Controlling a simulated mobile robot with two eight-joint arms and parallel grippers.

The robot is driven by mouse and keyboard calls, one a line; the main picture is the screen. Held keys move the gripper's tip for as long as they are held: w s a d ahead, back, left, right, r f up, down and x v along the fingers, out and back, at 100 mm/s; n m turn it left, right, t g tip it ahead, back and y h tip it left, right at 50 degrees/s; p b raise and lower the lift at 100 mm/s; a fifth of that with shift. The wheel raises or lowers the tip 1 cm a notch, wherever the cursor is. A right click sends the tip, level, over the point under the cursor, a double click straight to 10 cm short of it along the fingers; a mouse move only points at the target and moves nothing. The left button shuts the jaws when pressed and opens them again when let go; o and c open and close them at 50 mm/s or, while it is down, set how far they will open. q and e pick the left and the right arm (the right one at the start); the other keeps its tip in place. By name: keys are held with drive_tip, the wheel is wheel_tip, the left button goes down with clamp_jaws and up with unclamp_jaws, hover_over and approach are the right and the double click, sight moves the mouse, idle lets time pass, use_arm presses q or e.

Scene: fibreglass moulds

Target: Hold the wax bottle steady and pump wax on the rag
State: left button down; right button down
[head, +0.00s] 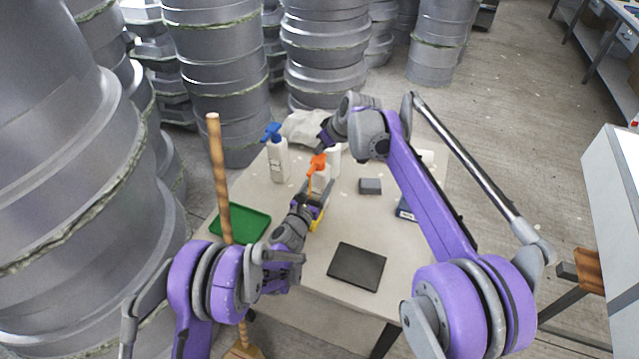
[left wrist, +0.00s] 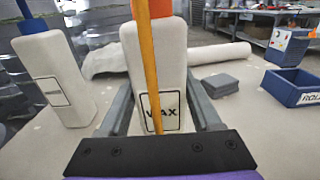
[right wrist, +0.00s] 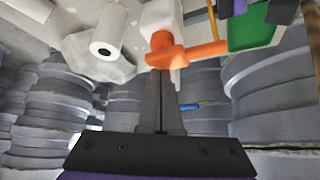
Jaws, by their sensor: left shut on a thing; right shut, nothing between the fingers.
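The white wax bottle (head: 321,181), labelled WAX, stands upright on the table with an orange pump head (head: 318,163). It fills the middle of the left wrist view (left wrist: 158,75). My left gripper (head: 311,196) is shut on the bottle, with a finger on each side. My right gripper (right wrist: 161,72) is shut and empty, its fingertips at the orange pump (right wrist: 170,52); I cannot tell whether they touch. A folded grey pad (head: 370,186), possibly the rag, lies right of the bottle; it also shows in the left wrist view (left wrist: 220,85).
A blue-topped white bottle (head: 278,160), pale cloth (head: 303,128), green tray (head: 262,216), dark flat panel (head: 357,267) and blue bin (left wrist: 290,88) are on the table (head: 310,290). A wooden pole (head: 218,175) rises at left. Stacked grey moulds (head: 325,45) stand behind.

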drive_tip(key=shift+f, duration=0.25)
drive_tip(key=shift+r, duration=1.7)
drive_tip(key=shift+f, duration=0.15)
drive_tip(key=shift+f, duration=1.6)
drive_tip(key=shift+r, duration=1.75)
